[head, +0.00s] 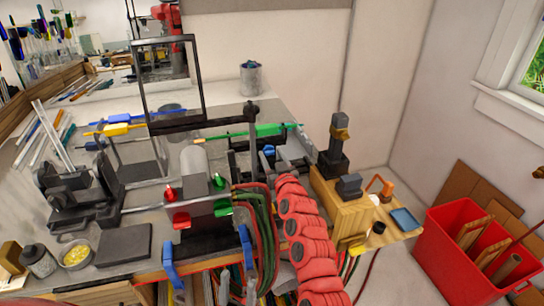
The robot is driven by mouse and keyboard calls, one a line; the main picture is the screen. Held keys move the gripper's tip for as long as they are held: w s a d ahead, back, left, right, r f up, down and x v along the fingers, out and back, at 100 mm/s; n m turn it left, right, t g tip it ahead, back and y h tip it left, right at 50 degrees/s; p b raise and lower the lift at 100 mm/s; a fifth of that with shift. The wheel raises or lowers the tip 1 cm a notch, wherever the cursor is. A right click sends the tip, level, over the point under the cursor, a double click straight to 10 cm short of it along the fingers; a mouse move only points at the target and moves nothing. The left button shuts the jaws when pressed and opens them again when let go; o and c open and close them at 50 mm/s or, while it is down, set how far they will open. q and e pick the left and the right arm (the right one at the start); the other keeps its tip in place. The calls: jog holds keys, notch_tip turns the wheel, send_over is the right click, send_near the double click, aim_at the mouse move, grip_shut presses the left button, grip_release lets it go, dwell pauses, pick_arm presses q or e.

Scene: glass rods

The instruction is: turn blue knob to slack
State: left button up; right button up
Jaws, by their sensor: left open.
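A small blue knob (269,151) shows near the middle, beside dark upright parts of the bench fixture. A red jointed arm of mine rises from the bottom edge and ends next to this knob. I take the grey fingers there as my left gripper (284,158). It is open, with its fingers close to the knob. I cannot tell whether they touch it. How far the knob is turned does not show. My right gripper cannot be made out clearly among the dark parts.
A burner block (205,208) with red and green knobs stands at the bench front, with hoses to its right. A black frame (203,75) stands upright behind. A wooden box (345,212) and a red crate (465,260) are at the right.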

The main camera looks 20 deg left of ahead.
grip_shut()
jog(key=shift+f+b, duration=0.15)
jog(key=shift+b, duration=0.5)
jog(key=n+b, duration=0.2)
jog(key=b, duration=0.4)
jog(key=n+b, duration=0.3)
jog(key=b, duration=0.4)
jog(key=f+n+b, duration=0.1)
jog(key=n+b, duration=0.2)
jog(key=b, duration=0.3)
jog(key=shift+s+a, duration=0.15)
jog(key=n+b, duration=0.8)
jog(key=b, duration=0.6)
jog(key=shift+r, duration=0.2)
jog(key=shift+r+n+b, duration=0.1)
jog(key=shift+n+b, duration=0.9)
jog(key=shift+b, duration=0.35)
jog(key=shift+o, duration=1.6)
grip_release()
jog(key=shift+a, duration=0.1)
jog(key=shift+r, duration=0.1)
